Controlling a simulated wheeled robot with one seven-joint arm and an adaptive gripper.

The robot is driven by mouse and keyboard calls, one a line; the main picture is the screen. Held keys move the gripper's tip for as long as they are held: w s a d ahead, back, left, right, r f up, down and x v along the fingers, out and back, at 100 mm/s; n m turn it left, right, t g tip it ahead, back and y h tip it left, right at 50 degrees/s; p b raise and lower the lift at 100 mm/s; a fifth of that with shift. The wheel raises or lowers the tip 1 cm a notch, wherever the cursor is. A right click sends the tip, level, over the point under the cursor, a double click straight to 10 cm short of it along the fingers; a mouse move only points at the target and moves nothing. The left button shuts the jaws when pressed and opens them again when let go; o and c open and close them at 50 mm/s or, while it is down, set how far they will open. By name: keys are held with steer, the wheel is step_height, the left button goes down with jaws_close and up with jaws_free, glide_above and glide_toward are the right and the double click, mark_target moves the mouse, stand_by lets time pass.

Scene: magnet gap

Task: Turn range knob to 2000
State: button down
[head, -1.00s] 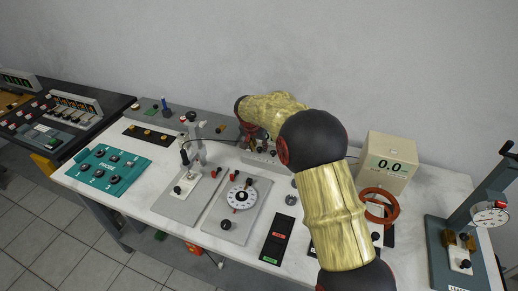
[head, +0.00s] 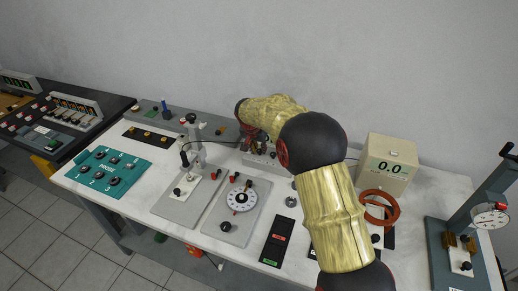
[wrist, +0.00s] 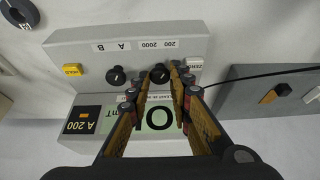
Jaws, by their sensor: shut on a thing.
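The range knob (wrist: 160,73) is a black knob on a grey meter box (wrist: 75,50), beside the label "200 2000" (wrist: 157,44) in the wrist view. My gripper (wrist: 162,77) is shut on the range knob, with one finger on each side. Its pointer direction is hard to make out. The meter's display (wrist: 155,118) is partly hidden by the fingers. In the head view my gripper (head: 254,140) is small and mostly hidden by my arm at the back of the bench.
A second black knob (wrist: 117,75) labelled A B sits left of the range knob, with a yellow button (wrist: 74,69) beyond it. A white button (wrist: 194,63) is close to the right finger. A dark cable runs right to a grey box (wrist: 270,85).

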steer(key=shift+n+p, duration=0.3)
steer(key=shift+p, duration=0.05)
steer(key=n+p, duration=0.1)
steer(key=p, duration=0.1)
steer(key=n+y+p, duration=0.1)
steer(key=n+p, duration=0.1)
steer(key=shift+d+r+y, duration=0.2)
steer(key=shift+y, duration=0.1)
steer(key=n+y+p, duration=0.1)
steer(key=n+p, duration=0.1)
steer(key=n, duration=0.1)
steer(key=shift+d+f, duration=0.1)
steer(key=shift+f+n+y, duration=0.15)
steer(key=shift+n+y, duration=0.35)
steer(key=shift+n, duration=0.7)
steer(key=shift+d+n+g+y+b, duration=0.1)
steer(key=shift+n+g+y+b, duration=0.25)
steer(key=shift+n+b, duration=0.75)
steer(key=shift+n+p, duration=0.35)
steer(key=shift+n, duration=0.15)
steer(key=c, duration=1.9)
jaws_free()
